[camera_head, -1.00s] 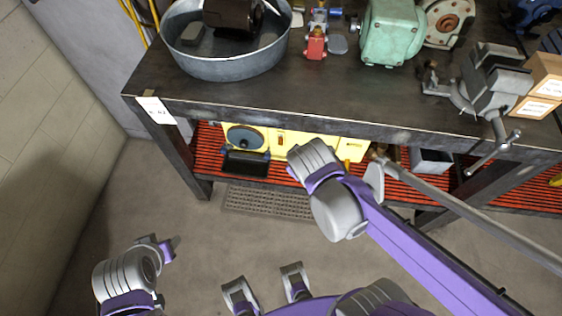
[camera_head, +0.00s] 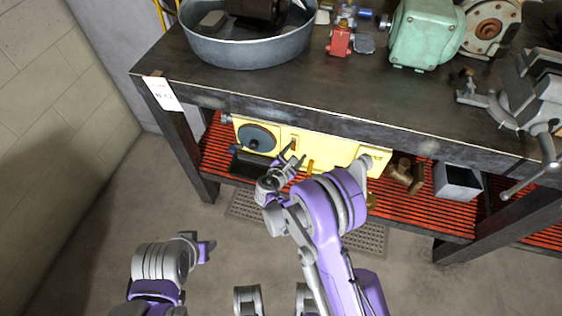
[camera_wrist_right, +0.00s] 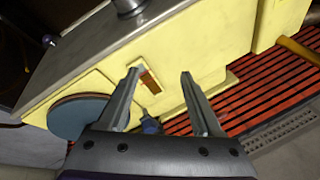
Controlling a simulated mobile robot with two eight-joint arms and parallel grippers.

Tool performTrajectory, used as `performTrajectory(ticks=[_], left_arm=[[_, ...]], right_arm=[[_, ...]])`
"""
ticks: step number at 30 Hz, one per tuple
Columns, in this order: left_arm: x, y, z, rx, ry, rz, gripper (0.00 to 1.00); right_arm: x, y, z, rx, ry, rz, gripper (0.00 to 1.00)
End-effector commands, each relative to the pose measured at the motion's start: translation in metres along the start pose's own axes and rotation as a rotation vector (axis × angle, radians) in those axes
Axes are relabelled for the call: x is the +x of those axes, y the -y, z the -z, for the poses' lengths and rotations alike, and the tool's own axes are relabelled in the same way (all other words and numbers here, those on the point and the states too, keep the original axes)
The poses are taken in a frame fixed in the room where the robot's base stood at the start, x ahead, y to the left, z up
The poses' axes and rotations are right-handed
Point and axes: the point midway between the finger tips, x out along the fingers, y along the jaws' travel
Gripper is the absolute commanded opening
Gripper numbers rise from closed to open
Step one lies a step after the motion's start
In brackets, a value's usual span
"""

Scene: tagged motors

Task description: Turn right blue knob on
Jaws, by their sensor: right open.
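A yellow machine (camera_head: 325,147) with a round blue-grey disc (camera_head: 256,138) sits on the shelf under the workbench. My right gripper (camera_head: 291,158) is in front of the machine, right of the disc. In the right wrist view its two fingers (camera_wrist_right: 162,84) are apart and empty, facing the yellow face (camera_wrist_right: 190,50). A small blue knob (camera_wrist_right: 150,125) shows low between the fingers, near the left one; I cannot tell whether they touch. An orange-brown tab (camera_wrist_right: 150,80) is beyond it. Another small blue part (camera_head: 233,150) is left of the disc. My left gripper (camera_head: 201,246) is low at left, away from the machine.
The dark bench top (camera_head: 330,90) overhangs the machine and carries a metal tub (camera_head: 250,48), a green motor (camera_head: 425,35) and a vise (camera_head: 525,90). The red slatted shelf (camera_head: 410,205) also holds a grey box (camera_head: 458,182). Floor at left is clear.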

Motion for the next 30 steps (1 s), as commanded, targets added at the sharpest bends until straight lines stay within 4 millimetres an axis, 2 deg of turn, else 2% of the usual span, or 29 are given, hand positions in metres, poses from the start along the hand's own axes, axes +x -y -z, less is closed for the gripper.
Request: performTrajectory(ticks=[1,6,9,13,16,20,23,30], left_arm=[[0.002,0.000,-0.001,0.000,0.001,0.000,0.50],[0.005,0.000,-0.002,0.000,0.002,0.000,0.50],[0.006,0.000,-0.003,0.000,0.002,0.000,0.50],[0.008,0.000,-0.003,0.000,0.003,0.000,0.50],[0.008,0.000,-0.003,0.000,0.003,0.000,0.50],[0.008,0.000,-0.003,0.000,0.003,0.000,0.50],[0.009,0.000,-0.003,0.000,0.003,0.000,0.50],[0.011,0.000,-0.004,0.000,0.004,0.000,0.50]], right_arm=[[0.002,-0.002,0.025,-0.080,0.024,-0.037,0.67],[-0.005,-0.002,0.092,-0.364,0.136,-0.152,0.67],[-0.015,0.003,0.126,-0.505,0.202,-0.206,0.67],[-0.027,0.011,0.156,-0.637,0.272,-0.252,0.67],[-0.034,0.014,0.167,-0.691,0.302,-0.270,0.67],[-0.032,0.015,0.171,-0.715,0.317,-0.275,0.67],[-0.021,0.011,0.168,-0.714,0.318,-0.273,0.67],[0.021,-0.005,0.160,-0.712,0.316,-0.273,0.67]])
